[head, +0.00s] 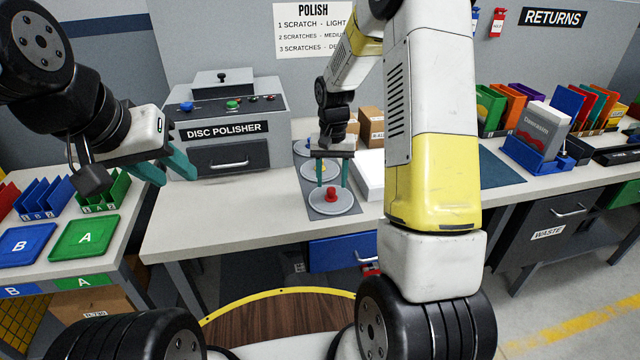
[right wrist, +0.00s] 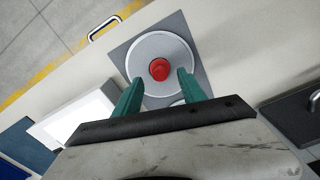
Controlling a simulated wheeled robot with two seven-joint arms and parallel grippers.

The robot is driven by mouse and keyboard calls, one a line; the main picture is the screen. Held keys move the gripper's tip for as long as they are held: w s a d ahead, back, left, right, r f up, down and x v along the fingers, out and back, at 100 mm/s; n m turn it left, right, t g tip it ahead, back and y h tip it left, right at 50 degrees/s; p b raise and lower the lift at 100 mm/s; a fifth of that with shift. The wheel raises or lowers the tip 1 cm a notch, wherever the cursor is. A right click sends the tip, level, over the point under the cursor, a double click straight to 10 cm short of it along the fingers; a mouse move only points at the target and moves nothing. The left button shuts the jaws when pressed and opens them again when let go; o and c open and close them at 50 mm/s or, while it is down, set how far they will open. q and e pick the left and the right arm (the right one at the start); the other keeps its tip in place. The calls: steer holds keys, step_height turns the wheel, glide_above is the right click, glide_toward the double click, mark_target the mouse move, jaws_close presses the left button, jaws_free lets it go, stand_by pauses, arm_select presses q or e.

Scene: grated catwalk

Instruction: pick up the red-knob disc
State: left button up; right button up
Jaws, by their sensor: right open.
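The red-knob disc (head: 331,201) is a flat grey disc with a red knob on top. It lies at the near end of a dark grey mat (head: 313,205) on the workbench. It also shows in the right wrist view (right wrist: 146,57), with the red knob (right wrist: 159,69) between and just beyond the fingertips. My right gripper (head: 333,184) is open above the disc, its teal fingers on either side of the knob; contact cannot be told. My left gripper (head: 176,174) is empty with its fingers apart, left of the disc polisher's front.
Behind the red-knob disc are a yellow-knob disc (head: 314,169) and a blue-knob disc (head: 302,147). The disc polisher (head: 225,130) stands left of them. A white box (head: 370,175) sits close right of the mat. The bench front left of the mat is clear.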

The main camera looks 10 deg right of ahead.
mark_target(331, 195)
steer(key=shift+f, duration=1.35)
jaws_close()
steer(key=shift+r, duration=0.1)
